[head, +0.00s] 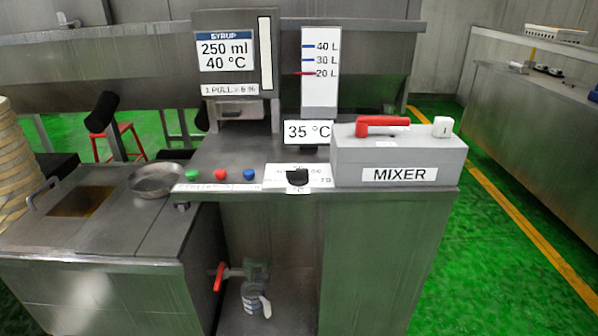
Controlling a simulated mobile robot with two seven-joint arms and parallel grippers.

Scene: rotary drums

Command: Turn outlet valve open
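The outlet valve (254,274) sits low in the open recess under the counter, at the lower middle of the head view. It is a grey metal fitting. A short horizontal stub runs left from it to a red handle (219,276), which stands roughly upright. A pale, tilted piece (266,307) hangs at the valve's lower right; I cannot tell whether it is a spout or a lever. Whether the valve is open or closed is not clear. Neither of my grippers is in view.
The grey mixer box (397,153) with a red lever (382,121) stands on the counter above. Green, red and blue buttons (220,175) and a black knob (297,176) line its front edge. A metal tank (90,285) stands left of the recess. Green floor (480,280) is clear at right.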

